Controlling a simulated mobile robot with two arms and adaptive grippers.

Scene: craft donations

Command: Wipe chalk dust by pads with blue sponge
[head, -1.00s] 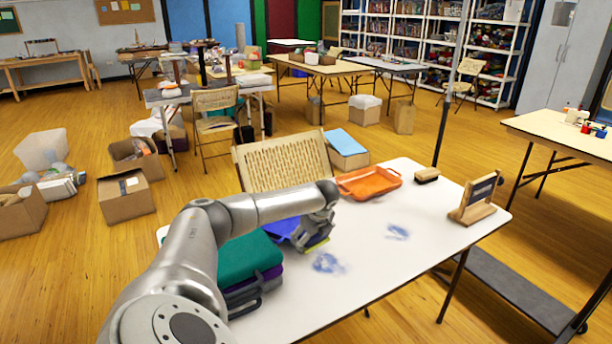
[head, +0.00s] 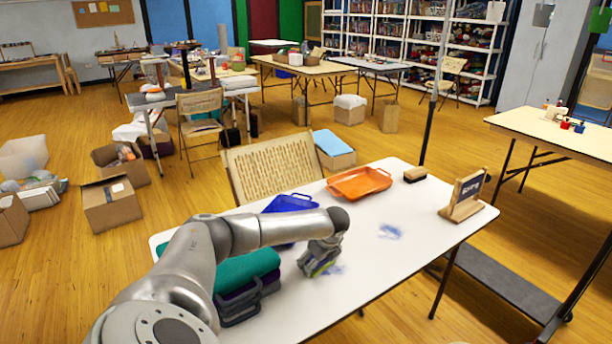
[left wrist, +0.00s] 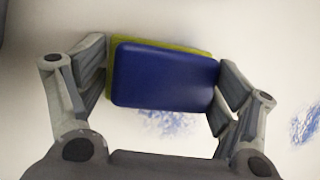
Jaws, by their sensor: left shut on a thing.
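My left gripper (head: 320,262) is over the white table (head: 385,270), to the right of the stacked pads (head: 245,272), which are teal on top and dark below. In the left wrist view the gripper is shut on a blue sponge (left wrist: 165,77) with a yellow-green edge, one finger on each side. A blue chalk smudge (left wrist: 168,122) lies beside the sponge, partly hidden by it; it also shows in the head view (head: 336,270). A second smudge (head: 390,231) lies farther right, apart from the gripper. My right gripper is not in view.
A dark eraser (head: 415,174) and a small wooden-framed sign (head: 464,196) stand at the right. The front right of the table is clear.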

